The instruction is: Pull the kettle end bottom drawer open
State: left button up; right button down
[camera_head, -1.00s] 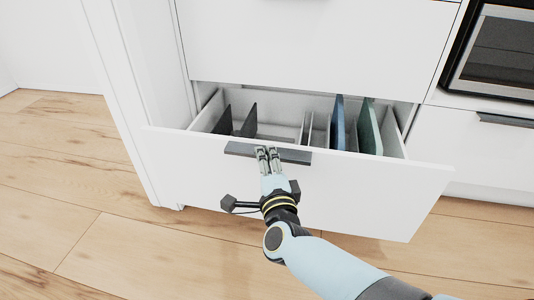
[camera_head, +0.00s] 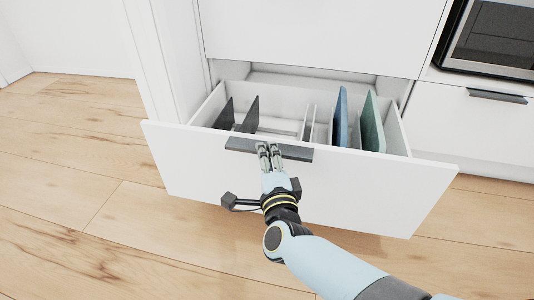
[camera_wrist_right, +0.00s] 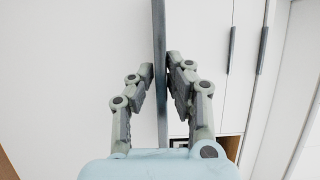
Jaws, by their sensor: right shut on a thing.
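The white bottom drawer (camera_head: 360,190) stands well out from the cabinet, its inside open to view. Its dark grey bar handle (camera_head: 240,146) runs along the top edge of the front. My right gripper (camera_head: 269,150) is shut on this handle, with its fingers over the bar. In the right wrist view the two fingers (camera_wrist_right: 160,82) stand on either side of the handle bar (camera_wrist_right: 160,30). My left gripper is in neither view.
The drawer holds dark dividers (camera_head: 238,116), a blue board (camera_head: 341,118) and a green board (camera_head: 372,124). A closed white drawer (camera_head: 320,35) is above. An oven (camera_head: 495,42) is at the right. Wooden floor (camera_head: 70,175) lies clear at the left.

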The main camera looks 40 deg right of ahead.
jog(key=shift+s+a+f, duration=0.15)
jog(key=shift+s+f, duration=0.05)
jog(key=shift+f, duration=0.15)
jog(key=c, duration=1.2)
grip_release()
jog(key=shift+c, duration=0.2)
jog(key=shift+w+r, duration=0.1)
jog(key=shift+r, duration=0.05)
jog(key=shift+r, duration=0.1)
